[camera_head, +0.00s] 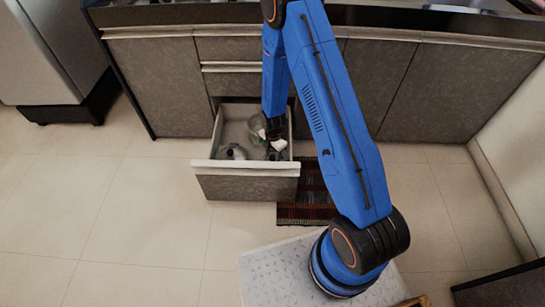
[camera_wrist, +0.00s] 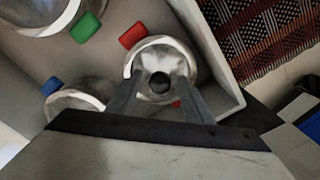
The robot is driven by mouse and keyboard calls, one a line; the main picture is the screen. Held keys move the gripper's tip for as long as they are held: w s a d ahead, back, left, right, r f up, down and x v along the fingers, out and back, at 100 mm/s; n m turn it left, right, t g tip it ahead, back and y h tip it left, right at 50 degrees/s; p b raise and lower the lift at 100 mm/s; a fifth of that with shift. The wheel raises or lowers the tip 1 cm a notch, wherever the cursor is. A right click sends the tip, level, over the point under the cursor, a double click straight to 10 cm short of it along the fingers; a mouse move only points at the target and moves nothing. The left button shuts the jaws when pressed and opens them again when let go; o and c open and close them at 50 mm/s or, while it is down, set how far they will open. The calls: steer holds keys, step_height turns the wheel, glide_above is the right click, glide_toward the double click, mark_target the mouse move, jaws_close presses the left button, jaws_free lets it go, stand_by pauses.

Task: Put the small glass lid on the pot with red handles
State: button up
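The pot with red handles (camera_wrist: 132,36) sits in the open drawer in the wrist view. One red handle shows at its upper left and a bit of red at its lower right. A round shiny top with a dark round spot (camera_wrist: 160,82) lies over it; this looks like the small glass lid with its knob, but I cannot be certain. My gripper (camera_wrist: 159,77) is open, its two fingers spread on either side of the dark spot with a visible gap to it. In the head view my gripper (camera_head: 273,143) is down inside the drawer, and the pot is mostly hidden there.
The open drawer (camera_head: 247,166) has raised walls around the gripper. A pot with a green handle (camera_wrist: 85,27) is at the upper left, and one with a blue handle (camera_wrist: 52,86) at the left. A patterned rug (camera_head: 305,192) lies beside the drawer.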

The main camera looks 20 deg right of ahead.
stand_by(0.3)
step_height(320, 180, up, 17)
steer(key=shift+r, duration=0.2)
stand_by(0.6)
stand_by(0.4)
steer(key=s+d+r+m+t, duration=0.15)
steer(key=s+r+m, duration=0.45)
steer(key=r, duration=0.7)
steer(key=s+d+r+m+t, duration=0.1)
steer(key=s+d+r+m, duration=0.35)
steer(key=r, duration=0.85)
steer(key=s+r+m, duration=0.3)
steer(key=s+m, duration=0.1)
steer(key=s, duration=0.3)
steer(key=s+r+m+t, duration=0.1)
steer(key=s+r+m, duration=0.3)
steer(key=s, duration=0.4)
steer(key=s+d+r+m+t, duration=0.1)
steer(key=s+r+m, duration=0.3)
steer(key=s, duration=0.4)
steer(key=shift+m, duration=0.45)
